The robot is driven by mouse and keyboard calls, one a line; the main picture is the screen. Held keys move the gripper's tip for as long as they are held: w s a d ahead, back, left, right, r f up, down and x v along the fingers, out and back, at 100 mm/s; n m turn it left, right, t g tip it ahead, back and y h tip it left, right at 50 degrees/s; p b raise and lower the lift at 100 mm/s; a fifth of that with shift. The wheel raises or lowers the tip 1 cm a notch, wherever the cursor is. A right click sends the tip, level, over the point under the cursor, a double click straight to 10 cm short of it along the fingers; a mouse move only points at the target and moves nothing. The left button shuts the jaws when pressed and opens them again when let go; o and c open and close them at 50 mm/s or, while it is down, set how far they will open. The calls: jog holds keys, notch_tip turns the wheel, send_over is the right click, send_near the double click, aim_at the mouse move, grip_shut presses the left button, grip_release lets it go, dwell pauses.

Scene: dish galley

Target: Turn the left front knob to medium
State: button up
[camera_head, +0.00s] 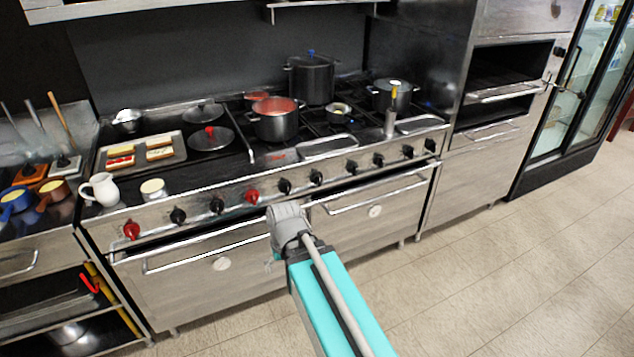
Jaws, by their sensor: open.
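A row of knobs runs along the front panel of the steel range (222,188). The leftmost knob (131,230) is red. To its right come a black knob (178,215), another black knob (217,205) and a second red knob (252,196). More black knobs continue to the right, starting with one (285,186) just above my arm's grey joint. The pointer marks are too small to read. My arm reaches up from the bottom in front of the oven doors. My gripper's fingers do not show; they seem hidden behind the arm.
A white jug (101,189) and a small white pot (153,189) stand near the range's left front edge. A tray of sandwiches (111,158) lies behind them. Pots (277,122) stand on the burners. Oven handles (205,249) stick out below the knobs. The floor at right is clear.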

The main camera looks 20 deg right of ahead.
jog(key=w+d+f+m+t+y+b, duration=0.1)
jog(key=w+f+m+t+y+b, duration=0.35)
jog(key=w+m+b, duration=0.4)
jog(key=m+t+h+b, duration=0.5)
jog(key=m+t+b, duration=0.95)
jog(key=m, duration=1.15)
send_near(320, 181)
jog(key=s+r+g+b, duration=0.1)
jog(key=s, duration=0.1)
jog(key=shift+s+d+r, duration=0.15)
jog(key=shift+s, duration=0.05)
jog(key=shift+w+y, duration=0.2)
jog(key=shift+y, duration=0.05)
jog(key=w, duration=1.3)
jog(key=shift+w, duration=0.2)
